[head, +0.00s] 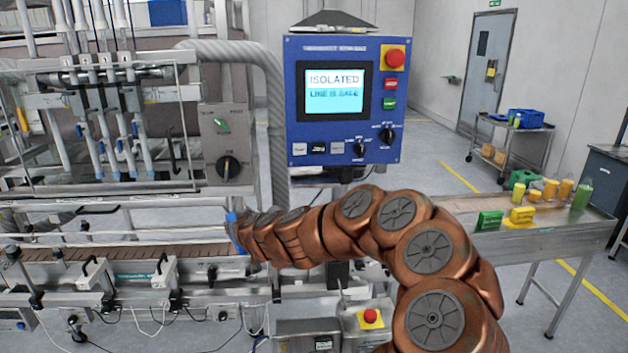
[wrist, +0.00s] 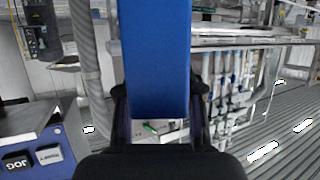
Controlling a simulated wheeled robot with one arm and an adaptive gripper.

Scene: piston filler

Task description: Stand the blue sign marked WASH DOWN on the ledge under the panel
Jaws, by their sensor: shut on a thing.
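The blue sign (wrist: 155,50) fills the upper middle of the wrist view, between the two dark fingers of my gripper (wrist: 158,92), which is shut on it. Its visible face is plain blue; no lettering shows. In the head view my arm reaches left across the front of the machine, and only a small blue bit of the sign (head: 231,217) shows at its end, left of and below the panel. The blue panel (head: 297,120) has a screen reading ISOLATED, LINE IS SAFE. I cannot make out the ledge under it; my arm covers part of that area.
The filling machine with its nozzles (head: 125,125) and a conveyor (head: 60,257) stand at left. A grey switch box (head: 226,142) is beside the panel. At right, a steel table (head: 575,228) holds green (head: 489,220) and yellow (head: 520,216) pieces and several bottles. A cart (head: 530,148) stands behind.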

